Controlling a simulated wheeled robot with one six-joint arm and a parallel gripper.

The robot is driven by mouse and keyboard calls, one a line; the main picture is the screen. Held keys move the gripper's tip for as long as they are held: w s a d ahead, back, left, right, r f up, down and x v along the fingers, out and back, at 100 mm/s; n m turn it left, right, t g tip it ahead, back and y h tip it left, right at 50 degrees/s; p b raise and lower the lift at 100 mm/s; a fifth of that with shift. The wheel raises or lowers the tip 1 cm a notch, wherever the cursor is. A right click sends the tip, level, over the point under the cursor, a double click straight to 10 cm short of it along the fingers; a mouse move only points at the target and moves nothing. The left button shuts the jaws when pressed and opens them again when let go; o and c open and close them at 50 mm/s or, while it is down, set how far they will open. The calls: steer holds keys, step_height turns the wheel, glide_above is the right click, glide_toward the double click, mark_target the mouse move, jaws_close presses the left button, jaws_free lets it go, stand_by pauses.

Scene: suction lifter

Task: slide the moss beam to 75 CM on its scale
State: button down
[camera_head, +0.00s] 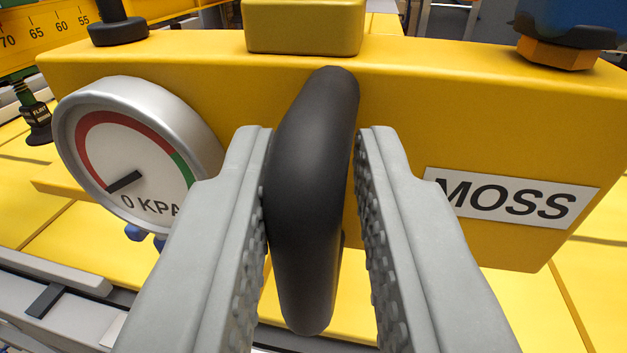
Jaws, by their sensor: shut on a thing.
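The moss beam (400,130) is a yellow block across the view, with a white label reading MOSS (510,198) on its right side. A black upright handle (310,190) stands out from its front face. My gripper (315,140) has its two grey fingers on either side of this handle and is shut on it. A yellow scale (45,32) at the upper left shows the numbers 70, 65, 60 and 55. I cannot see a pointer on it or which mark the beam stands at.
A round gauge (130,155) reading 0 KPA sits on the beam's left, close to my left finger. A dark suction cup labelled FLINT (38,122) hangs at the far left. Yellow panels (90,235) lie below, with a grey rail (50,270) at the lower left.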

steer(key=shift+r, duration=0.1)
steer(key=c, duration=1.4)
jaws_free()
steer(key=shift+c, duration=0.2)
steer(key=s, duration=1.7)
steer(key=shift+s+a, duration=0.2)
steer(key=shift+a, duration=0.1)
steer(key=s+a+f, duration=0.4)
steer(key=a+f, duration=0.2)
steer(key=a, duration=0.2)
steer(key=s+a+f, duration=0.4)
steer(key=a+f, duration=0.2)
steer(key=a, duration=0.2)
steer(key=s+a+f, duration=0.4)
steer(key=a+f, duration=0.2)
steer(key=a, duration=0.3)
steer(key=shift+s+g+y, duration=0.25)
steer(key=shift+g+y, duration=0.05)
